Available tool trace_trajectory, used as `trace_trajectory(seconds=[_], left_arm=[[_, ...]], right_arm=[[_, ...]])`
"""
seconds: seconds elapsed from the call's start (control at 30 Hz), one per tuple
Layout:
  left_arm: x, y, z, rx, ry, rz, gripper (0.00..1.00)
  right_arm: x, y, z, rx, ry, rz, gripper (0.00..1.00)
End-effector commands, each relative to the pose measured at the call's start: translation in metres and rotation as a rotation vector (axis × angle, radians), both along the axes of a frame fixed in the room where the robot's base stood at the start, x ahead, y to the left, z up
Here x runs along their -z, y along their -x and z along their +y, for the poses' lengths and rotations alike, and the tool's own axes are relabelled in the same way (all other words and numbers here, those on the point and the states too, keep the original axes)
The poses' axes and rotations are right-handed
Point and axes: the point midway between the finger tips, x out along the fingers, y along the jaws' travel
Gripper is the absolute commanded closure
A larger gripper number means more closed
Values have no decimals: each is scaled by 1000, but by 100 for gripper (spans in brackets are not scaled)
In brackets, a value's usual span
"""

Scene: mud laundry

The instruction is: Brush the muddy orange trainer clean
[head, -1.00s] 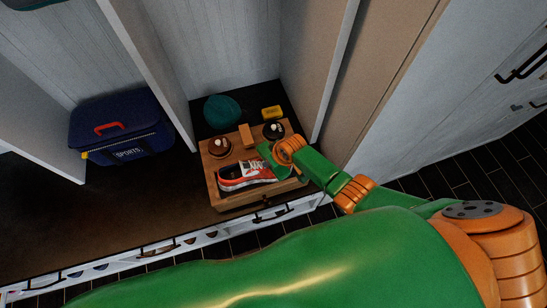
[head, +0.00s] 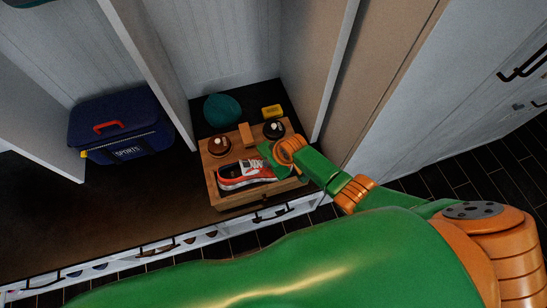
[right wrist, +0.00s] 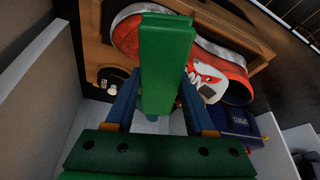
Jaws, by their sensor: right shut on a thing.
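The orange trainer (head: 244,174), with white laces and a pale sole, lies on its sole on a wooden tray (head: 232,206). My left gripper is out of view.
Two round pots, one brown (head: 219,146) and one dark (head: 274,130), stand along the tray's back with a wooden block (head: 247,135) between. Behind are a teal rounded item (head: 222,109) and a yellow item (head: 271,112). A navy sports bag (head: 121,128) sits left beyond a partition.

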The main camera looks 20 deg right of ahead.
Motion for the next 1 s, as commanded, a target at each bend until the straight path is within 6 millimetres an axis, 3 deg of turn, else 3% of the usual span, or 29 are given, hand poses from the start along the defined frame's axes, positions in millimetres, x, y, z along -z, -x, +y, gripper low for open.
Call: trace_trajectory(seconds=[0.37,0.7,1.0], left_arm=[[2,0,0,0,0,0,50],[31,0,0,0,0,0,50],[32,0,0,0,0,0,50]], right_arm=[[1,0,0,0,0,-1,100],[5,-30,-4,1,0,-3,100],[0,-35,-5,0,0,-1,100]])
